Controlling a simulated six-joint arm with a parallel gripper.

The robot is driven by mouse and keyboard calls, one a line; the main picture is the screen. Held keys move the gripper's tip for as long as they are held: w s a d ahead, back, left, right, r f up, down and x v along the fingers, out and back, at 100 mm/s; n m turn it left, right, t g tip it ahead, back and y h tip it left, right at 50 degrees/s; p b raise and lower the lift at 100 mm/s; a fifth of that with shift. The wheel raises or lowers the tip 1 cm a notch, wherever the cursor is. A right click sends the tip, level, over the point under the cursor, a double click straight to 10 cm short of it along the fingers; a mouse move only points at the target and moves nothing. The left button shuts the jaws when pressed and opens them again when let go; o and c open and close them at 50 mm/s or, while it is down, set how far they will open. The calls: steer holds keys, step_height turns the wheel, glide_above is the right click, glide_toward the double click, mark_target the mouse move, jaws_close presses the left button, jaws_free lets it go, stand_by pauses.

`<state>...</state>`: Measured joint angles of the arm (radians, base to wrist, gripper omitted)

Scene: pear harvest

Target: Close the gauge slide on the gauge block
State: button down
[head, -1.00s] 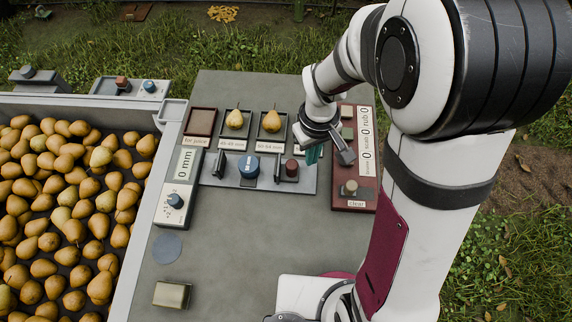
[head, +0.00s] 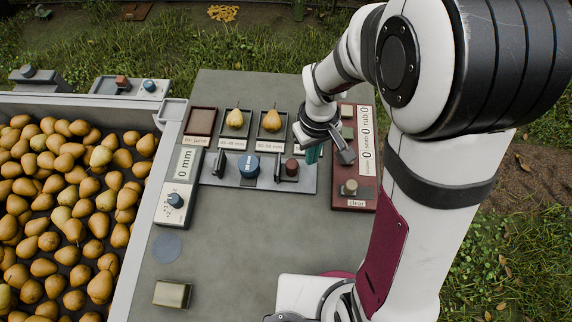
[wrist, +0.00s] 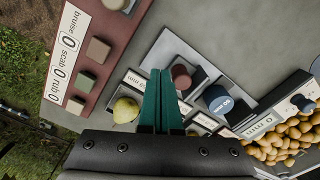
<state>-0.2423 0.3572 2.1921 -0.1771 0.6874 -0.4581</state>
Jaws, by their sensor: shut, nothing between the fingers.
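The gauge block (head: 237,179) is a grey plate on the table with dark upright jaws, standing apart, and a blue dial (head: 249,166). The gauge slide's dark red knob (head: 291,168) is at the plate's right part. In the wrist view the red knob (wrist: 181,76) is just right of my fingertips and the blue dial (wrist: 216,99) is further right. My gripper (head: 314,154) has teal fingers, shut and empty, above and slightly right of the red knob. The fingers also show in the wrist view (wrist: 160,74); I see no contact with the knob.
Trays with pears (head: 236,119) stand behind the gauge block. A dark red counter panel (head: 358,204) is at the right, and a 0 mm readout box (head: 183,183) at the left. A pear bin (head: 150,230) lies further left. The table front is mostly clear.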

mark_target(291, 163)
steer(key=shift+f, duration=2.35)
steer(key=shift+a, duration=2.65)
steer(key=shift+d, duration=0.15)
steer(key=shift+d, duration=0.3)
steer(key=shift+r, duration=4.05)
